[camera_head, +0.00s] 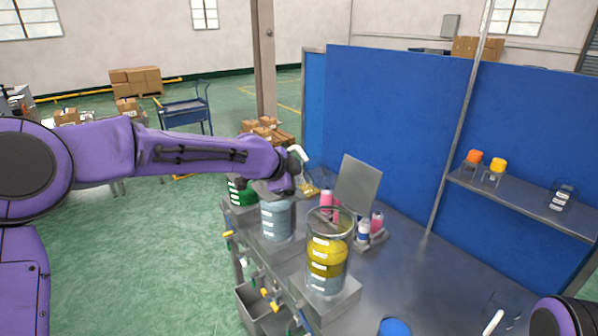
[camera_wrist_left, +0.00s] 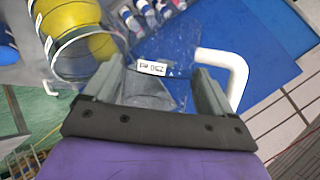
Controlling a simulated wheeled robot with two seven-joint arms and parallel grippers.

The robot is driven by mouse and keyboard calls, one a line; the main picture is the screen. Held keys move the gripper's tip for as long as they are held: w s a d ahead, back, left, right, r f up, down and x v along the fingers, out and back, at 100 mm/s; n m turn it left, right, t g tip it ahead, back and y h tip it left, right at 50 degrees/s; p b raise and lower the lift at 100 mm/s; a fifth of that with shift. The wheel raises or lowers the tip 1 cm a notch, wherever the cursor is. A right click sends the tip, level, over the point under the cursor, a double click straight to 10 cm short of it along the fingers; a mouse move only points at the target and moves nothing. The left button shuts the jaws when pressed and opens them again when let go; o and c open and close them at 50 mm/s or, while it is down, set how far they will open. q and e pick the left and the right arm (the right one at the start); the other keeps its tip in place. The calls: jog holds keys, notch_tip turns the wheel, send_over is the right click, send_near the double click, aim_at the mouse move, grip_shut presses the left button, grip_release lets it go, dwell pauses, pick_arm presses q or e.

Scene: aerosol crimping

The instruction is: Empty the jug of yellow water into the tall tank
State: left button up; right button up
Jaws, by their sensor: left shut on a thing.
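My left gripper (camera_head: 290,182) is shut on a clear jug with a white handle (camera_head: 298,153). In the left wrist view the jug (camera_wrist_left: 160,68) lies between the fingers (camera_wrist_left: 155,92), with a white label and the handle on the right. The jug looks tilted, and yellow shows near its lower part in the head view. How much liquid is in it I cannot tell. The tall tank (camera_head: 328,258), clear and upright, holds yellow liquid with white labels. It stands right of and nearer than the gripper, apart from it. My right gripper is out of view.
A tank of pale liquid (camera_head: 277,220) and a green one (camera_head: 240,192) stand left of the tall tank. Small pink and white bottles (camera_head: 364,231) stand behind it by a grey panel (camera_head: 358,187). The bench's right part is mostly clear.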

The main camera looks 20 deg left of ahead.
pick_arm(q)
jog(key=shift+w+a+r+n+h, duration=0.15)
jog(key=shift+w+r+n+h, duration=0.2)
jog(key=shift+h, duration=0.35)
jog(key=shift+s+r+n+h+p, duration=0.1)
jog(key=shift+s+n+h+p, duration=0.05)
jog(key=shift+n+h+p, duration=0.4)
jog(key=shift+s+f+n+g+h+b, duration=0.25)
jog(key=shift+n+h, duration=0.25)
jog(key=shift+h, duration=0.25)
jog(key=d+f+n+h+b, duration=0.1)
jog(key=b, duration=0.1)
jog(key=f+n+h+b, duration=0.1)
jog(key=h+b, duration=0.1)
jog(key=b, duration=0.1)
jog(key=shift+s+d+f+b, duration=0.1)
jog(key=shift+d+f+b, duration=0.25)
jog(key=shift+d, duration=0.05)
jog(key=r, duration=0.1)
jog(key=r+p, duration=0.2)
jog(key=r, duration=0.1)
jog(key=shift+d, duration=0.25)
jog(key=shift+s+a+r+p, duration=0.1)
jog(key=shift+s+r+p, duration=0.15)
jog(key=shift+r+p, duration=0.25)
jog(key=shift+w, duration=0.1)
jog(key=shift+w+f, duration=0.1)
